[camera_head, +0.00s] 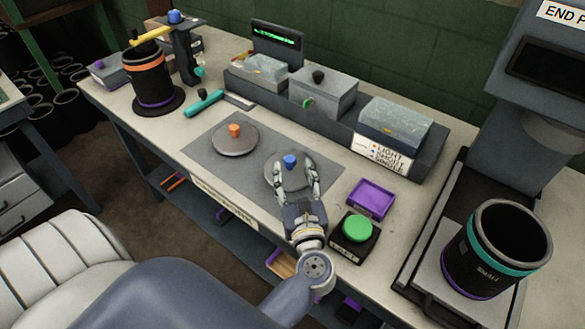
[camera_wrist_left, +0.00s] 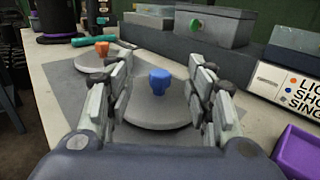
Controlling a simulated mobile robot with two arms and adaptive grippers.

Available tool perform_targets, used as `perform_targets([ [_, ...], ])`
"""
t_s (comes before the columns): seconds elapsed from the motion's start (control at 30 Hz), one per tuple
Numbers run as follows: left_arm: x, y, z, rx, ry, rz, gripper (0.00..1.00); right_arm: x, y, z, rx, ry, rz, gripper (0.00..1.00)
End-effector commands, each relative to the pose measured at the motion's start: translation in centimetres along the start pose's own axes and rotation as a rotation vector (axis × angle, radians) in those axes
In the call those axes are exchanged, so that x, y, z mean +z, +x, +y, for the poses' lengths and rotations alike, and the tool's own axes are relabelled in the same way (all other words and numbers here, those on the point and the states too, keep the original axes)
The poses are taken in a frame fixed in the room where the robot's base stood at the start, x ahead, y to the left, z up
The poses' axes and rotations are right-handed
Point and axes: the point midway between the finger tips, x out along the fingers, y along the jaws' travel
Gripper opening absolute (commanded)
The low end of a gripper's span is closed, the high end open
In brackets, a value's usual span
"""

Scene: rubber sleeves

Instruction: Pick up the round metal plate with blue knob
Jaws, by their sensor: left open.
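The round metal plate with the blue knob (camera_head: 279,178) lies on the grey mat on the workbench. Its blue knob (camera_head: 290,161) stands up at its centre. My left gripper (camera_head: 293,166) is open, its fingers reaching over the plate on either side of the knob. In the left wrist view the plate (camera_wrist_left: 158,112) lies between and beyond the open fingers, and the blue knob (camera_wrist_left: 160,82) shows in the gap, apart from both fingers. A similar plate with an orange knob (camera_head: 235,143) lies to the left on the mat. My right gripper is not in view.
A green button on a black box (camera_head: 357,229) and a purple tray (camera_head: 371,198) stand right of my left gripper. Grey boxes (camera_head: 323,95) line the back. A teal cylinder (camera_head: 204,103) lies behind the mat (camera_head: 210,169). A large black sleeve (camera_head: 495,249) stands at far right.

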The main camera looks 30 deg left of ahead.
Motion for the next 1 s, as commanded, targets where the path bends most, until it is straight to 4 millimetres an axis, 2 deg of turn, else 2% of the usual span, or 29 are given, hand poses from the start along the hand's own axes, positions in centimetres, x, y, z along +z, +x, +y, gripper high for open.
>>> perform_targets([
  [0.03, -1.3, 0.0, 0.0, -0.002, 0.006, 0.0, 0.49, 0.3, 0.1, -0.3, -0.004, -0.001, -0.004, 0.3],
  [0.13, -3.2, 0.0, 0.0, -0.001, 0.005, 0.0, 0.49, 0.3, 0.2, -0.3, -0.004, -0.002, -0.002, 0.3],
  [0.2, -2.5, 1.3, 0.0, 0.0, 0.0, -0.006, 0.49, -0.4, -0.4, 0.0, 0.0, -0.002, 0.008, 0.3],
  [0.4, -2.8, 2.7, 0.0, 0.001, -0.001, -0.002, 0.49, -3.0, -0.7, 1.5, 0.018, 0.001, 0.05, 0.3],
  [0.5, -2.6, 3.8, 0.0, 0.001, 0.0, -0.003, 0.49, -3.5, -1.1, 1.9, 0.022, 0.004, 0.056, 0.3],
  [0.73, -2.6, 7.0, 0.0, 0.0, 0.0, -0.003, 0.49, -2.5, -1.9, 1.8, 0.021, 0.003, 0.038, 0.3],
  [1.0, -2.9, 7.5, 0.0, 0.001, -0.001, -0.001, 0.49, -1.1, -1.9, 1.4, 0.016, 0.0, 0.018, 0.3],
])
